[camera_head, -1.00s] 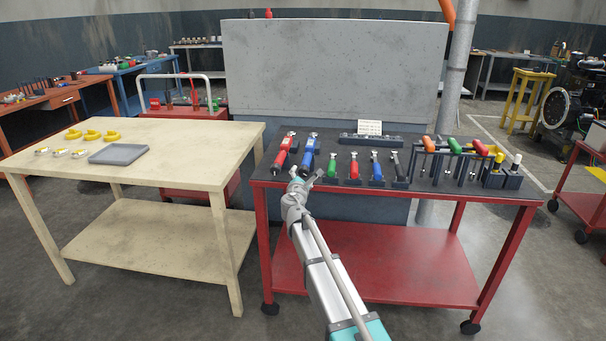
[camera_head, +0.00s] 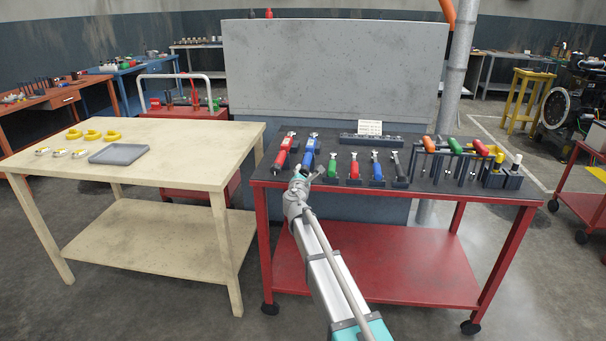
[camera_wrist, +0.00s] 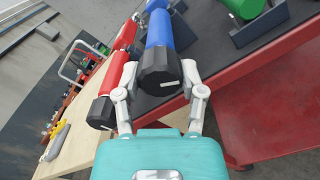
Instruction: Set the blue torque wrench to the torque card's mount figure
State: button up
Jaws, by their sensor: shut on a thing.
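The blue torque wrench (camera_head: 310,153) lies on the dark top of the red cart, beside the red torque wrench (camera_head: 284,152). In the wrist view the blue torque wrench (camera_wrist: 160,40) points its black end knob (camera_wrist: 160,72) with a white mark toward me. My gripper (camera_wrist: 160,88) has its two fingers on either side of that knob and is shut on it. In the head view my gripper (camera_head: 308,176) is at the cart's front edge. The torque card (camera_head: 370,128) stands at the back of the cart; its figures are too small to read.
Green, red, blue and black-handled tools (camera_head: 376,168) stand in holders right of the wrenches. Orange, green and red T-handled tools (camera_head: 455,147) stand further right. The cream table (camera_head: 170,140) at left holds yellow rings and a grey tray (camera_head: 119,153).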

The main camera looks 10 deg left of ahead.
jog(key=shift+c, duration=0.6)
jog(key=shift+m, duration=3)
jog(key=o, duration=1.2)
jog(key=shift+c, duration=0.2)
